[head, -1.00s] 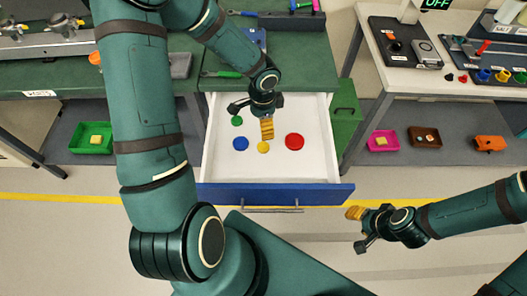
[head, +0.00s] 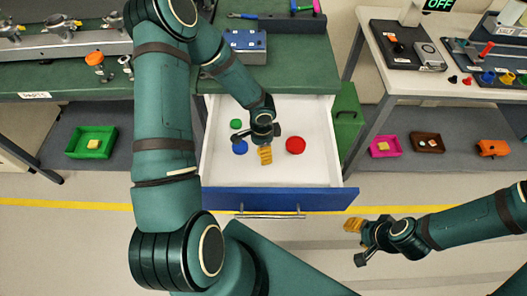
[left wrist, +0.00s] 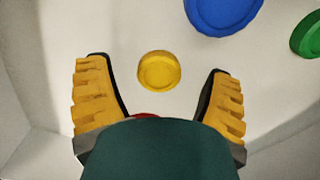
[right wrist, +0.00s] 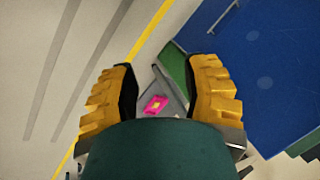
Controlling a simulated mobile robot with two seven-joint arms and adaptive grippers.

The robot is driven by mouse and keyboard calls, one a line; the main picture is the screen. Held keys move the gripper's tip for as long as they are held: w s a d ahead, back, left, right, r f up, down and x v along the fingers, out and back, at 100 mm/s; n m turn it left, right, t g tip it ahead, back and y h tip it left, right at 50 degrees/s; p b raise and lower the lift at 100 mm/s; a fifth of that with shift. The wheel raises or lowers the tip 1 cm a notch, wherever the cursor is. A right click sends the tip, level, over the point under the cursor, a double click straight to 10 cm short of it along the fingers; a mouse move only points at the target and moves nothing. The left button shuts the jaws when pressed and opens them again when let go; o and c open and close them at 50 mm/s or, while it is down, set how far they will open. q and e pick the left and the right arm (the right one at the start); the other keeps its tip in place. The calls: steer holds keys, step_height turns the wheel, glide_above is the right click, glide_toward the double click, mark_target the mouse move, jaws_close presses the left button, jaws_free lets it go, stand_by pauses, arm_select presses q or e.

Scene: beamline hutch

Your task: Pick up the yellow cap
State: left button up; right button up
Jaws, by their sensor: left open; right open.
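The yellow cap (left wrist: 159,70) lies flat on the white floor of the open drawer (head: 310,172). In the left wrist view it sits between my two fingers, apart from both. In the head view my left gripper (head: 264,150) is over the drawer and hides the cap. My left gripper is open and empty, its fingers pointing down at the drawer floor; the exact height above it is hard to tell. My right gripper (head: 358,240) is open and empty, out over the floor to the right of the drawer.
In the drawer a blue cap (head: 240,147) and a green cap (head: 236,124) lie left of my left gripper, and a red cap (head: 295,145) lies right. The drawer walls surround them. A green cabinet (head: 346,120) stands right of the drawer.

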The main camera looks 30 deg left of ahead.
arm_select(q)
steer(key=shift+f, duration=0.5)
steer(key=c, duration=0.9)
steer(key=shift+o, duration=0.2)
steer(key=shift+r, duration=0.2)
